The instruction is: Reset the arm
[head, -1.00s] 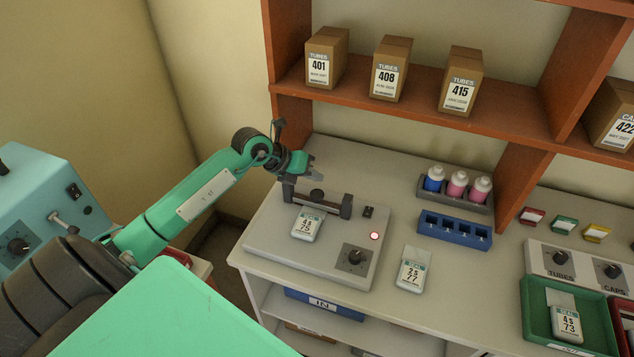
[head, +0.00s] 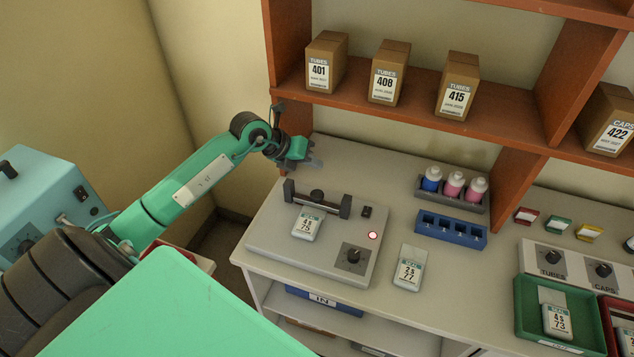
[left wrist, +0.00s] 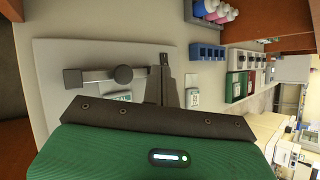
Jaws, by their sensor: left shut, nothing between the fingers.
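My left arm reaches in from the left in the head view. Its gripper (head: 312,164) is shut and empty, held in the air above the back left part of the bench, behind the grey sealing device (head: 268,247). In the left wrist view the shut fingers (left wrist: 165,62) show in front of the device's plate and dark bar. A packet marked 75 (head: 307,223) lies on the device near the bar. My right gripper is not in view.
A packet marked 77 (head: 409,268) lies right of the device. A blue rack (head: 450,229) and a bottle holder (head: 452,196) stand behind it. An orange shelf (head: 400,112) with tube boxes hangs above. Green tray (head: 557,286) is at right.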

